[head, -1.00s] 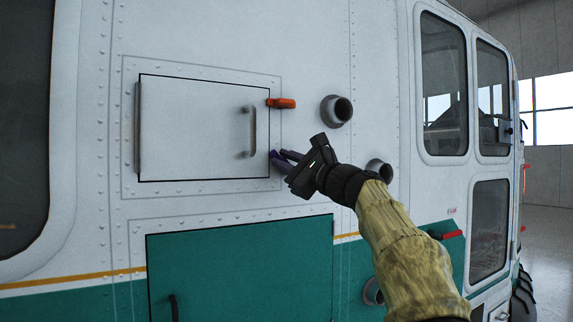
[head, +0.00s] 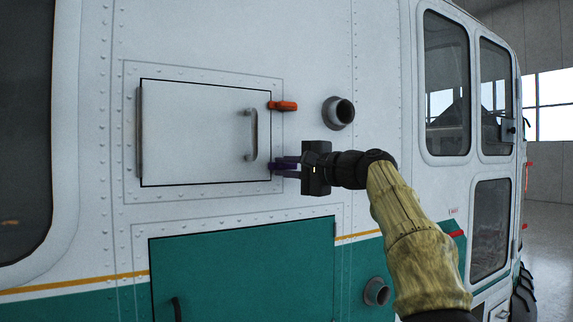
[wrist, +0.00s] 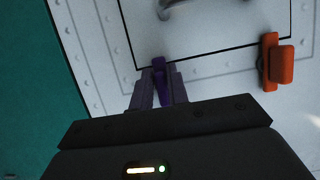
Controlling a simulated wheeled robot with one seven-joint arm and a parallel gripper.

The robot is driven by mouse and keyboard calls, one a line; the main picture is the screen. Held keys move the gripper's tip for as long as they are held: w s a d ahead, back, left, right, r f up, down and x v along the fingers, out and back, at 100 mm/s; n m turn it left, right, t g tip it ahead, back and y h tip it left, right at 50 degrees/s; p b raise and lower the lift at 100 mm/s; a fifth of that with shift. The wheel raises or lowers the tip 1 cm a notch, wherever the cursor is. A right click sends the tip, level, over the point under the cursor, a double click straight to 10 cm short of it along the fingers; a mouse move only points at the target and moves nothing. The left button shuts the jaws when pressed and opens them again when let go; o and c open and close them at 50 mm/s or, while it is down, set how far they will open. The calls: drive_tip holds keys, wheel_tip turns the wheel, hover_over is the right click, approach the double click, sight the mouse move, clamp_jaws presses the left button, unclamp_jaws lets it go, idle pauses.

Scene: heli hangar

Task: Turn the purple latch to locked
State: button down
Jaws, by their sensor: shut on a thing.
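The purple latch (head: 277,165) sits at the right edge of the white hatch door (head: 190,130), near its lower right corner. In the head view my gripper (head: 285,167) reaches it from the right and partly hides it. In the wrist view the purple latch (wrist: 160,78) lies between the two fingers of my gripper (wrist: 160,92), which is shut on it. It points back from the hatch edge toward the palm. The door is flush in its frame, with a grey handle (head: 253,135).
An orange latch (head: 283,106) sits at the door's upper right and shows in the wrist view (wrist: 283,63). A round pipe stub (head: 338,112) protrudes to the right, another (head: 376,291) lower down. A teal door (head: 240,275) lies below.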

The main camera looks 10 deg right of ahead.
drive_tip(key=shift+f, duration=0.15)
idle(0.3)
drive_tip(key=c, duration=1.4)
unclamp_jaws()
drive_tip(key=shift+s, duration=0.1)
drive_tip(key=shift+c, duration=0.2)
drive_tip(key=shift+d, duration=0.2)
drive_tip(key=b+v, duration=0.6)
drive_tip(key=v, duration=1.1)
drive_tip(key=shift+a, duration=0.1)
